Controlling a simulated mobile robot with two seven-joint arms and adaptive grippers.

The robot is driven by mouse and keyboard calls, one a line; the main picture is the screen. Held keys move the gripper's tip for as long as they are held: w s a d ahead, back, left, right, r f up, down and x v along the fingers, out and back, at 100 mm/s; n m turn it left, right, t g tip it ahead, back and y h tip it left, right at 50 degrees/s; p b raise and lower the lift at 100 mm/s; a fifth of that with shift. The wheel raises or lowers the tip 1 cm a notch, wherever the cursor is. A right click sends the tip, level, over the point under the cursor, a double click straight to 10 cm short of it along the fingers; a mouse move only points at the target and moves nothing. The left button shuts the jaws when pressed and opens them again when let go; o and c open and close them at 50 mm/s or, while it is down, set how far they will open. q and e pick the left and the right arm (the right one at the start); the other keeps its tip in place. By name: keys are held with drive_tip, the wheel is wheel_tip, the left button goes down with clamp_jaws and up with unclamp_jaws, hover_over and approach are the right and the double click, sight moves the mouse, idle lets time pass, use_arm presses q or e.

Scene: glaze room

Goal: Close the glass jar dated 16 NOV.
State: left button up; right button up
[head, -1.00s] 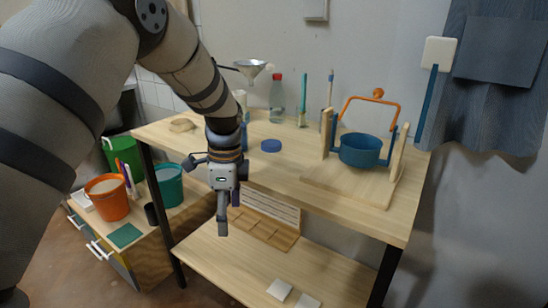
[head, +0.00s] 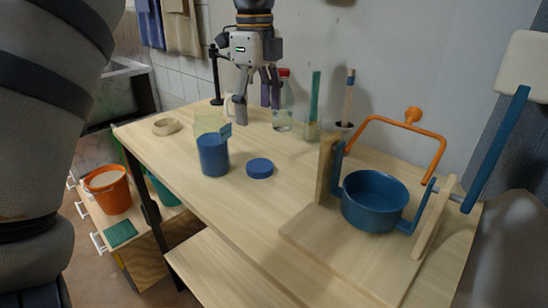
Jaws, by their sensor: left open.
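A glass jar (head: 213,155) with blue contents stands upright near the left part of the wooden table (head: 180,170). Its upper part is clear, and a small blue tag shows at its rim; I cannot read any date on it. A round blue lid (head: 260,168) lies flat on the table to the right of the jar, apart from it. My left gripper (head: 256,110) points down above and behind the jar and lid. Its fingers are apart with nothing held, and it partly hides things at the back. My right gripper is not in view.
A red-capped bottle (head: 283,118) and a glass with a green stick (head: 312,130) stand at the back. A blue pot (head: 375,203) with an orange handle hangs in a wooden stand at right. A wooden ring (head: 166,126) lies left. The table before the lid is clear.

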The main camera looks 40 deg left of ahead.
use_arm(q)
hover_over(262, 166)
drive_tip(key=a, duration=0.1)
wheel_tip(262, 166, down, 7)
drive_tip(key=shift+r, duration=0.1)
drive_tip(key=shift+s, duration=0.1)
drive_tip(key=f, duration=0.3)
drive_tip(key=d+f, duration=0.1)
drive_tip(key=f, duration=0.1)
drive_tip(key=shift+f, duration=0.15)
drive_tip(key=c, duration=0.8)
